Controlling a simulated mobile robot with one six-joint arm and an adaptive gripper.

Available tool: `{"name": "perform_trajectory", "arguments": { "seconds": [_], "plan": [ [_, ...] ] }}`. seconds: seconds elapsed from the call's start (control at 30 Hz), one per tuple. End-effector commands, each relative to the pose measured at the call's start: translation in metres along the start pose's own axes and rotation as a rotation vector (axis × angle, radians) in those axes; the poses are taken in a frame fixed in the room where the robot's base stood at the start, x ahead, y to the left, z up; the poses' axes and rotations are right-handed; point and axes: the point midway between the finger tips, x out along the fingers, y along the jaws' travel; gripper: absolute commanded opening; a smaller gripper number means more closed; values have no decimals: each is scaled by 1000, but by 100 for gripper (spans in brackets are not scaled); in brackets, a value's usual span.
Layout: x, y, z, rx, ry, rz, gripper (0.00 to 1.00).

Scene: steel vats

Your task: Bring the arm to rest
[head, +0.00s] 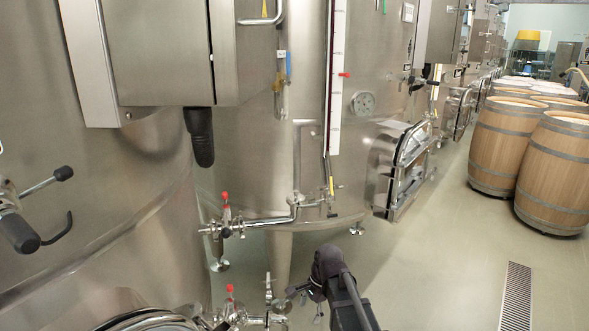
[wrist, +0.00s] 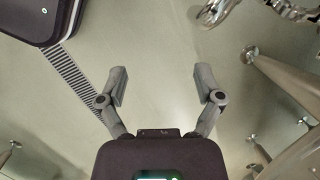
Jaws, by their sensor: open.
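My gripper (wrist: 163,88) is open in the wrist view. Its two fingers stand wide apart with only bare floor between them, and nothing is held. In the head view my gripper (head: 305,296) is at the bottom centre, at the end of my dark arm. It is close to the lower valve with a red handle on the near vat's piping. The head view does not show clearly whether it touches the piping.
Steel vats (head: 260,160) fill the left and centre. Pipework with a red-handled valve (head: 226,215) juts out low between them. Wooden barrels (head: 505,143) stand at the right. A floor drain grate (head: 517,297) lies in the open aisle. Vat legs (wrist: 275,85) show in the wrist view.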

Motion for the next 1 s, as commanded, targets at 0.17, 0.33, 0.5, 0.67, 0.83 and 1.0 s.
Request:
{"name": "perform_trajectory", "arguments": {
  "seconds": [0.17,0.33,0.5,0.67,0.83,1.0],
  "plan": [
    [-3,36,-14,-214,61,11,85],
    [-6,66,-27,-424,115,39,85],
    [-9,96,-38,-628,162,78,85],
    [-12,116,-46,-773,190,116,85],
    [-14,132,-51,-888,208,150,85],
    [-16,147,-55,-987,222,182,85]
  ]
}}
